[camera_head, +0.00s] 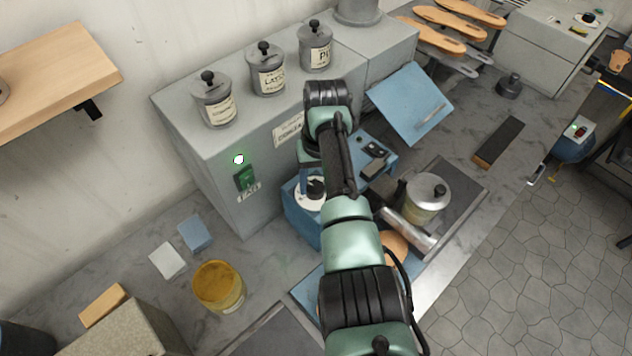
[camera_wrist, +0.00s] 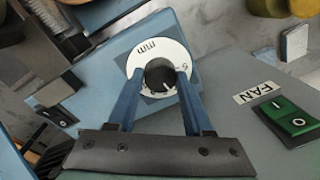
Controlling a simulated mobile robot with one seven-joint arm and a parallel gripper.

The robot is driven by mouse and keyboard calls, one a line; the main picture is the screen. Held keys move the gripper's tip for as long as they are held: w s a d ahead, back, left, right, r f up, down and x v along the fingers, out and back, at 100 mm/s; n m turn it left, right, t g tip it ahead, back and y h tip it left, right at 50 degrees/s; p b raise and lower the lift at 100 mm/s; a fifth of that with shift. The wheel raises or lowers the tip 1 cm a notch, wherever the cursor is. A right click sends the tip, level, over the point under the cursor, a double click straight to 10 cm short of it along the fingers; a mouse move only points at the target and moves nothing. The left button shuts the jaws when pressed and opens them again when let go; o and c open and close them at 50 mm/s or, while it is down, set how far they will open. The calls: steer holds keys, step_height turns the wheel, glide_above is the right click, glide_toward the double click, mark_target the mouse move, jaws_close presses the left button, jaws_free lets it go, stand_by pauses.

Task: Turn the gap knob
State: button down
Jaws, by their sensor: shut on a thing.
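The gap knob (camera_wrist: 159,76) is a dark round knob on a white dial marked "mm" (camera_wrist: 152,54), on the blue machine (camera_wrist: 100,68). In the wrist view my gripper (camera_wrist: 158,82) has its two blue fingers on either side of the knob, shut on it. In the head view the white dial (camera_head: 309,196) shows partly behind my arm on the blue machine (camera_head: 300,216), below the grey cabinet. My arm hides much of the machine and the fingertips there.
A green switch (camera_head: 246,177) labelled FAN is on the grey cabinet, left of the dial. Lidded jars (camera_head: 214,101) stand on the cabinet top. A metal pot (camera_head: 425,199) stands right of my arm. An amber jar (camera_head: 218,287) stands at lower left.

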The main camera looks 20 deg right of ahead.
steer(key=shift+n, duration=0.6)
steer(key=shift+c, duration=1.5)
jaws_free()
step_height(320, 180, up, 13)
steer(key=shift+d+p, duration=0.35)
steer(key=shift+d, duration=0.05)
